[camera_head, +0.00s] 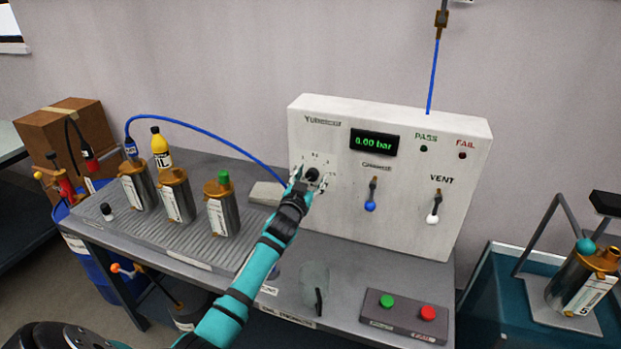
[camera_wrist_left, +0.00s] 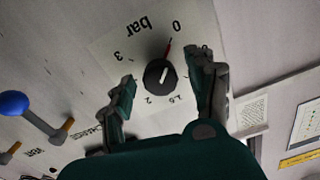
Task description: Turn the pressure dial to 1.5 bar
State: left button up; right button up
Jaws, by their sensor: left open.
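The pressure dial (camera_head: 312,174) is a small black knob on the white test panel (camera_head: 400,220). In the left wrist view the dial (camera_wrist_left: 160,75) shows upside down, with a white mark on its face and a red line beside it reaching toward 0. The scale label "bar" and the number 3 are readable. The green display (camera_head: 374,142) reads 0.00 bar. My left gripper (camera_head: 308,183) is open in front of the panel. In the left wrist view its fingertips (camera_wrist_left: 163,73) are on either side of the dial, with visible gaps. My right gripper is out of view.
A blue-handled lever (camera_head: 371,194) and a white-handled vent lever (camera_head: 434,206) are right of the dial. Metal pump cylinders (camera_head: 222,210) stand on the ribbed mat to the left. A button box (camera_head: 405,315) sits at the table's front. A blue hose (camera_head: 205,126) arches left of the panel.

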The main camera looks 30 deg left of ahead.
pick_arm(q)
jog(key=c, duration=1.1)
jog(key=shift+c, duration=0.2)
jog(key=shift+m, duration=0.3)
